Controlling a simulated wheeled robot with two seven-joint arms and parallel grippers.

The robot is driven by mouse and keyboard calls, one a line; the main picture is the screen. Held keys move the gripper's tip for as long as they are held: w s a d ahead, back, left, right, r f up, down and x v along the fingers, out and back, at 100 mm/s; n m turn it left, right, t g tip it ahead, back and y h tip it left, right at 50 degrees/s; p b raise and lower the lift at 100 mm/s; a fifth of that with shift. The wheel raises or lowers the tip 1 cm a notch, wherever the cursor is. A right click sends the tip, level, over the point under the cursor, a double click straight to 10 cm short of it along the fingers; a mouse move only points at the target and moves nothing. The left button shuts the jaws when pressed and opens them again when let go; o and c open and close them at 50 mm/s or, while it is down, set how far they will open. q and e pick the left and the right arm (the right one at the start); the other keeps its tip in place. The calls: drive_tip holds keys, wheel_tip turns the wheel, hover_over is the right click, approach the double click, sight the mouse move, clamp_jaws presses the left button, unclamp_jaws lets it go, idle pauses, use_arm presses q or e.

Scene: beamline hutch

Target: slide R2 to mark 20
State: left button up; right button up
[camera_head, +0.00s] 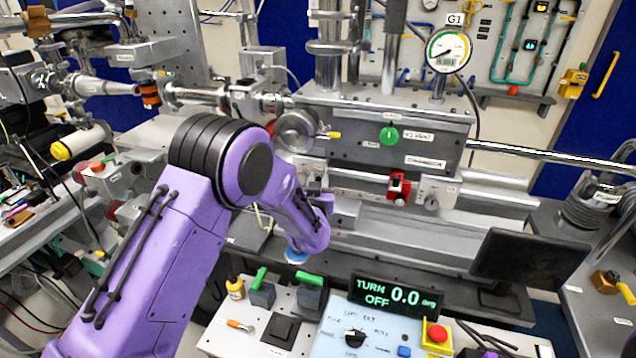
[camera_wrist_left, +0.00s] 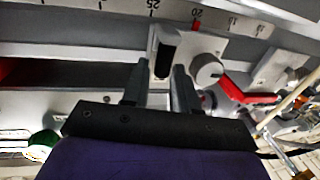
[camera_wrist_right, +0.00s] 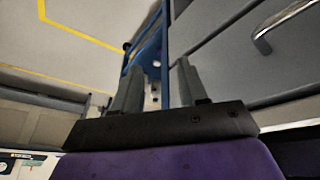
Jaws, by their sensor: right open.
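In the left wrist view a pale slider plate (camera_wrist_left: 212,47) sits on a rail below a scale (camera_wrist_left: 110,8) with the numbers 25 and 20. The plate carries a black upright handle (camera_wrist_left: 165,52) and a round grey knob (camera_wrist_left: 208,70). A red mark (camera_wrist_left: 196,27) shows under the 20, at the plate's upper edge. No R2 label is readable. My left gripper (camera_wrist_left: 160,70) has one finger on each side of the handle and looks closed on it. In the head view my left arm (camera_head: 255,170) hides this contact. My right gripper (camera_wrist_right: 160,75) is open and empty.
A red lever (camera_wrist_left: 247,96) stands beside the knob. In the head view a control panel with a "TURN OFF 0.0" display (camera_head: 398,296) and a red button (camera_head: 437,333) lies in front. A dark monitor (camera_head: 530,258) stands at the right. Floor with yellow tape (camera_wrist_right: 85,35) is near my right gripper.

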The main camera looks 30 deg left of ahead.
use_arm(q)
drive_tip(key=b+v, duration=0.3)
drive_tip(key=v, duration=0.7)
drive_tip(key=shift+s, duration=0.25)
